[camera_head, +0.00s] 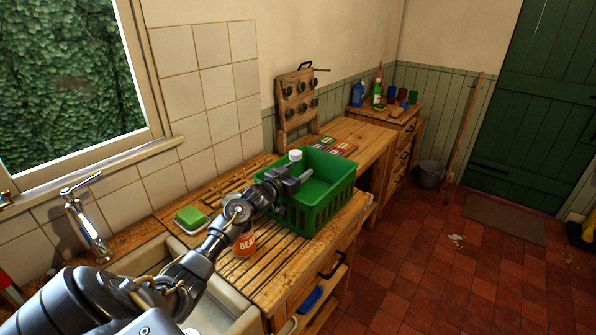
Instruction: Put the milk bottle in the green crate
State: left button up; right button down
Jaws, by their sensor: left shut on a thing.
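The green crate (334,207) stands on the wooden counter, open at the top. My left arm reaches in from the left, and its gripper (300,175) is over the crate's left side. The gripper is shut on the milk bottle (295,155), whose white top shows just above the jaws, near the crate's back-left rim. The rest of the bottle is hidden by the gripper and crate, so I cannot tell how low it is. My right gripper is out of view.
An orange-labelled can (244,243) stands on the counter in front of the crate, partly behind my arm. A green sponge (191,216) lies near the sink (221,306). A wooden rack (298,100) stands behind the crate. Bottles (378,92) and cups are on the far cabinet.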

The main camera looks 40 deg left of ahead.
pick_arm(q)
jog(key=o, duration=1.1)
jog(key=shift+f, duration=0.1)
jog(key=shift+o, duration=0.2)
jog(key=shift+r, duration=0.3)
jog(key=shift+r+p, duration=0.55)
jog(key=shift+r, duration=0.05)
jog(key=shift+s+f+b, duration=0.55)
jog(key=shift+s+b, duration=0.05)
jog(key=shift+s, duration=0.1)
jog(key=s+b, duration=0.1)
jog(key=s, duration=0.5)
jog(key=shift+d+r, duration=0.15)
jog(key=shift+r, duration=0.1)
